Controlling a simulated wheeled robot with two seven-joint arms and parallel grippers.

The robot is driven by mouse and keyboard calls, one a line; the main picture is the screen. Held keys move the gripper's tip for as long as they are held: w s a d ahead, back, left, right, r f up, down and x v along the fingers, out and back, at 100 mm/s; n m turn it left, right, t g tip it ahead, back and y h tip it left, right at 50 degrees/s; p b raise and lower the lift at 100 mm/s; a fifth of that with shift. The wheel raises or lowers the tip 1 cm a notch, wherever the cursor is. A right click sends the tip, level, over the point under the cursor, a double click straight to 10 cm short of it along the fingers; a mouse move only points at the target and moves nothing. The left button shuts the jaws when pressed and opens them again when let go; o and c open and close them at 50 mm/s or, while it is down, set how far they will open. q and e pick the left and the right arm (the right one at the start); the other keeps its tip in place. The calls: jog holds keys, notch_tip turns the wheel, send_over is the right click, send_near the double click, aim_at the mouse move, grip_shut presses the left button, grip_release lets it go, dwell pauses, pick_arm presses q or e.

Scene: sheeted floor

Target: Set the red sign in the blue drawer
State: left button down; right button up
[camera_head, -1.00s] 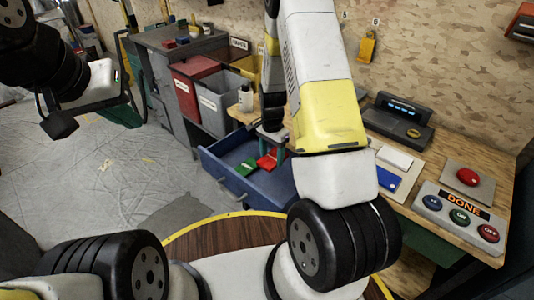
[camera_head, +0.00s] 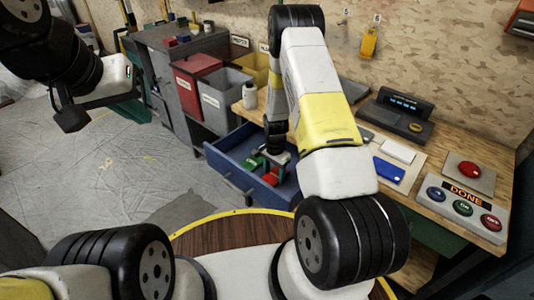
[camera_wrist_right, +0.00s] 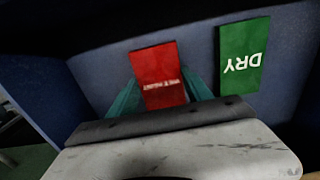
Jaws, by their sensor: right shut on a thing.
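The blue drawer (camera_head: 232,174) is pulled out below the workbench. My right gripper (camera_head: 274,170) reaches down into it, shut on the red sign (camera_head: 271,179). In the right wrist view, the red sign (camera_wrist_right: 158,72) sits between the teal fingers (camera_wrist_right: 124,102), above or against the drawer's blue floor; I cannot tell whether it touches. A green sign (camera_wrist_right: 243,53) reading DRY lies in the drawer beside it. My left gripper (camera_head: 72,115) is up at the far left, away from the drawer, and its fingers are not clear.
The bench carries a white bottle (camera_head: 250,95), a blue card (camera_head: 389,171), a dark console (camera_head: 398,117) and a button panel (camera_head: 462,207). Red (camera_head: 193,84) and grey (camera_head: 222,97) bins stand behind the drawer. The sheeted floor (camera_head: 110,180) at left is clear.

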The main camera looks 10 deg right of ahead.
jog(key=o, duration=1.3)
jog(key=shift+f, duration=0.1)
jog(key=shift+o, duration=0.2)
notch_tip(320, 180, up, 12)
notch_tip(320, 180, up, 13)
jog(key=n+t, duration=0.1)
jog(key=n, duration=0.1)
send_over(274, 176)
jog(key=s, duration=0.1)
jog(key=s+a+r+n+t+y, duration=0.1)
jog(key=s+r, duration=0.2)
jog(key=r, duration=0.3)
jog(key=s+a+r+n+t+y, duration=0.1)
jog(key=s+r+n, duration=0.15)
jog(key=r, duration=0.35)
jog(key=s+r+n+t, duration=0.1)
jog(key=s+r+n, duration=0.1)
jog(key=s+r, duration=0.4)
jog(key=s+r+n+t, duration=0.2)
jog(key=s+r, duration=0.3)
jog(key=s, duration=0.7)
jog(key=shift+r+n, duration=0.35)
jog(key=shift+n, duration=0.4)
